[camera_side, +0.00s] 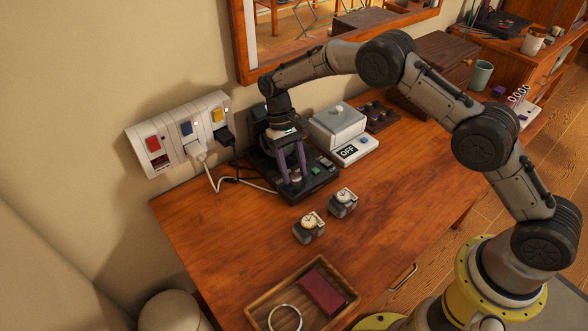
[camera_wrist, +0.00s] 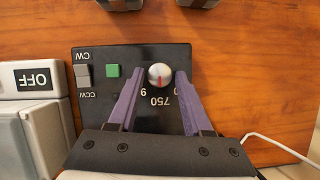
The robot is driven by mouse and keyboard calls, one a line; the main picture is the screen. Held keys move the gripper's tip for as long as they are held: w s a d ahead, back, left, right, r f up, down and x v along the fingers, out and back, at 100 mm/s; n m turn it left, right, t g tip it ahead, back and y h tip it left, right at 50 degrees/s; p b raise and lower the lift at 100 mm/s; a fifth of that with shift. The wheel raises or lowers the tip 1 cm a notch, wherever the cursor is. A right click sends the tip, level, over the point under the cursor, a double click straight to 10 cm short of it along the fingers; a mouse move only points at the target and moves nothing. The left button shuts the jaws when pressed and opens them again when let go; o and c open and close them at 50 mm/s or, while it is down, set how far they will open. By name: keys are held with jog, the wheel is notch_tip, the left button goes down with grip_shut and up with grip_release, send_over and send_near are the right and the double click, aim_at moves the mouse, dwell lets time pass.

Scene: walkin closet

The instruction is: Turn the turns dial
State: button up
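The turns dial (camera_wrist: 160,75) is a round silver knob with a red pointer line on a black control panel (camera_wrist: 92,122) in the wrist view. The red line points down toward the upside-down 750 mark. Marks on both sides are partly hidden by the fingers. My gripper (camera_wrist: 161,76) is open, its two purple fingertips on either side of the dial with small gaps showing. In the side view my gripper (camera_side: 294,177) points down over the front of the black device (camera_side: 322,183). The dial is hard to make out there.
Beside the dial are a green button (camera_wrist: 113,71) and a CW/CCW switch (camera_wrist: 84,75). A white box with an OFF display (camera_side: 349,153) stands close to the device. Two watches on stands (camera_side: 309,229) (camera_side: 342,204) and a wooden tray (camera_side: 258,297) are nearer. A wall socket strip (camera_side: 172,127) has cables.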

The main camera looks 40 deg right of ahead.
jog(key=shift+o, duration=1.1)
jog(key=shift+f, duration=0.1)
jog(key=v, duration=1.4)
